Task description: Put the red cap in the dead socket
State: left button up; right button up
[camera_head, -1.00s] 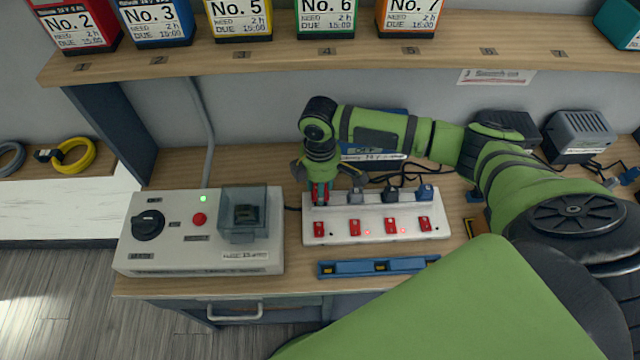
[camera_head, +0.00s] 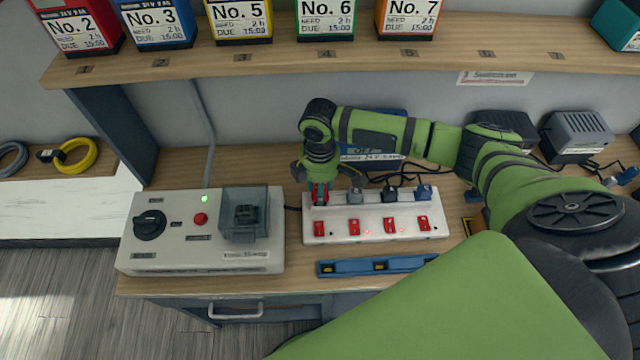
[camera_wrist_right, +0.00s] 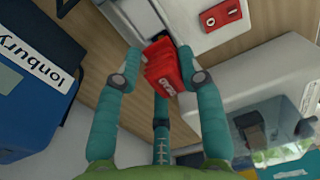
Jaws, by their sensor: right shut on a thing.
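My right gripper (camera_head: 320,190) is shut on the red cap (camera_head: 319,196), above the left end of the white power strip (camera_head: 345,222). Grey, black and blue plugs stand along the strip to the right. Small lights glow by the middle red switches; none shows lit by the leftmost switch (camera_head: 319,229). My left gripper is out of view.
A grey control box (camera_head: 205,255) with a knob and clear cover stands left of the strip. A blue tray (camera_head: 350,267) lies in front. Labelled batteries stand on the shelf (camera_head: 290,64) above. Black cables and chargers (camera_head: 578,137) lie behind and to the right.

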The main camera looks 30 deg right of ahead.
jog(key=shift+f+b, duration=0.5)
jog(key=shift+f, duration=0.5)
dwell(0.5)
jog(key=o, duration=1.2)
jog(key=shift+r, duration=0.1)
notch_tip(320, 180, up, 12)
jog(key=shift+w+d+f, duration=0.1)
jog(key=shift+w, duration=0.05)
